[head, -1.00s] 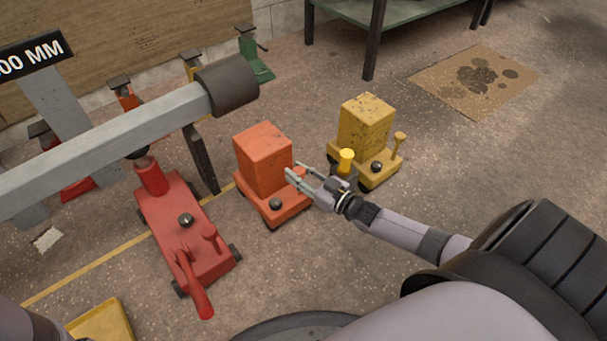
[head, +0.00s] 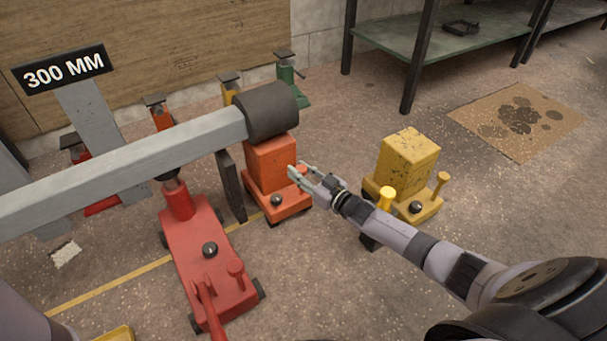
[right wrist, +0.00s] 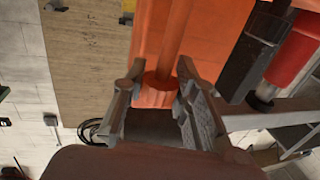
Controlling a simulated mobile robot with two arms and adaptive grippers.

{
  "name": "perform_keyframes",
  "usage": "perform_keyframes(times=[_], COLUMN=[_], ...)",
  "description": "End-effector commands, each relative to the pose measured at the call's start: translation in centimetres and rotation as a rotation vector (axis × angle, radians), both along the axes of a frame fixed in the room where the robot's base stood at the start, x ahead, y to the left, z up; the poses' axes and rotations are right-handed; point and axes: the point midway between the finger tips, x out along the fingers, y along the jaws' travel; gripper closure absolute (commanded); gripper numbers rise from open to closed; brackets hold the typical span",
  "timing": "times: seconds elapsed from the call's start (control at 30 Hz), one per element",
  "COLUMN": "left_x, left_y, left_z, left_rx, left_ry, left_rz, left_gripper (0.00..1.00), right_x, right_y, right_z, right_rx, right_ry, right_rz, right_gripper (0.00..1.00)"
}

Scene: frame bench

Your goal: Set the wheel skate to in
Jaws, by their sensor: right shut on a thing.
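My left gripper is not in view.
A red jack (head: 208,265) stands under the grey beam (head: 120,165), left of the orange skate. A yellow skate (head: 408,165) stands to the right behind my right arm. A dark upright (head: 231,185) is close to the orange skate's left. Open floor lies between the skates.

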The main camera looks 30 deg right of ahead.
Motion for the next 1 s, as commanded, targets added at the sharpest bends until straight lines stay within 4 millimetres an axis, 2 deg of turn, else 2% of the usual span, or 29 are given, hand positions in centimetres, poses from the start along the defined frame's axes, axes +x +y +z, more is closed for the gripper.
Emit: perform_keyframes(times=[0.17,0.2,0.47,0.8,1.0], left_x=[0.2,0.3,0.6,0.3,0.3], left_y=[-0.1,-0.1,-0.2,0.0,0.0], left_z=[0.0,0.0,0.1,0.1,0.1], left_rx=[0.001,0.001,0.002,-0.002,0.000], left_ry=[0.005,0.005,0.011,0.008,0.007], left_rz=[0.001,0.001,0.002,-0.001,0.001], left_gripper=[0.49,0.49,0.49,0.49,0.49], right_x=[0.4,0.4,0.2,0.0,-2.1], right_y=[-0.3,-0.3,-0.2,-0.2,-0.9], right_z=[0.2,0.2,0.2,0.1,0.0], right_rx=[0.000,0.000,0.000,0.000,0.000], right_ry=[0.001,0.001,0.001,0.001,0.003], right_rz=[-0.009,-0.009,-0.007,-0.005,-0.005], right_gripper=[1.00,0.71,0.54,0.52,0.52])
